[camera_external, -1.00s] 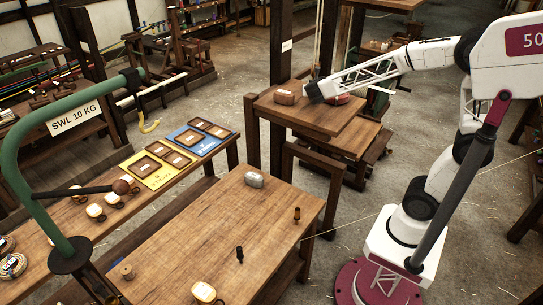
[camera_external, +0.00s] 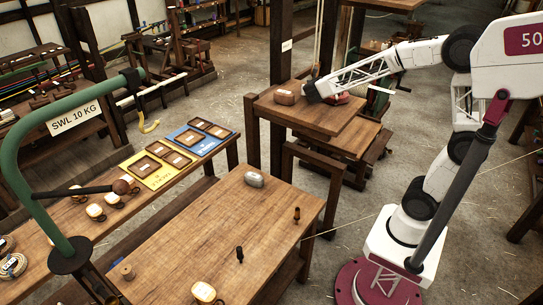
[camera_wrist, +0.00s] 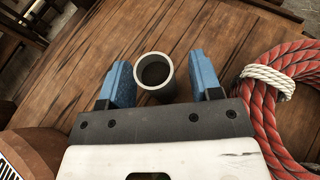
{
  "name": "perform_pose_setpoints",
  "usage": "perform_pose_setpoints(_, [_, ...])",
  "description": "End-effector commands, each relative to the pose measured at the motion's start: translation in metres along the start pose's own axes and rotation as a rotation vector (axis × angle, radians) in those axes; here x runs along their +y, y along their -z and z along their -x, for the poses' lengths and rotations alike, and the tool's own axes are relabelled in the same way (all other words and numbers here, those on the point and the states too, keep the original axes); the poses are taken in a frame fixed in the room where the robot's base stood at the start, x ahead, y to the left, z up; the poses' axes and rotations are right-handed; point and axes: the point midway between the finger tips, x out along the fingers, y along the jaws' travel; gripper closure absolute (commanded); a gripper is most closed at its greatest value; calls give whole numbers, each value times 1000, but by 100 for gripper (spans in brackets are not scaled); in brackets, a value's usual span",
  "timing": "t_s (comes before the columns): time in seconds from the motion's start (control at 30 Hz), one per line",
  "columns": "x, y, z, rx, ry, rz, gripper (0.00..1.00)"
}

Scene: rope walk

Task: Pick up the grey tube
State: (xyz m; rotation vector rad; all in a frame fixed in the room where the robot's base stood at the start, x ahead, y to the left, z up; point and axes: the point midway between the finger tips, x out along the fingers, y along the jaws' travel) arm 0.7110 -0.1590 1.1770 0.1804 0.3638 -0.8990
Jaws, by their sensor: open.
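The grey tube (camera_wrist: 140,74) stands on a wooden table in the wrist view, its open round end facing the camera. My gripper (camera_wrist: 156,72) is open, with one blue finger on each side of the tube. The tube sits between the fingers, with a gap visible to each; I cannot tell how far down the fingers reach. In the external view my gripper (camera_external: 312,92) is at the raised table at the back, and the tube is hidden there.
A coiled red rope (camera_wrist: 275,95) with a white binding lies close to the right finger. A brown rounded object (camera_wrist: 30,150) is at the lower left. The wooden table (camera_external: 330,118) has clear planks ahead of the tube. A larger table (camera_external: 190,235) stands in front.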

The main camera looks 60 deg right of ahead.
Motion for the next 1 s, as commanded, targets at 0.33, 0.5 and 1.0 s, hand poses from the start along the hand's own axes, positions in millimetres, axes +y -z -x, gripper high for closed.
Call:
perform_pose_setpoints(0.33, [0, 0, 0, 0, 0, 0, 77])
perform_pose_setpoints(0.5, [0, 0, 0, 0, 0, 0, 94])
perform_pose_setpoints(1.0, [0, -19, 8, -2, 0, -2, 94])
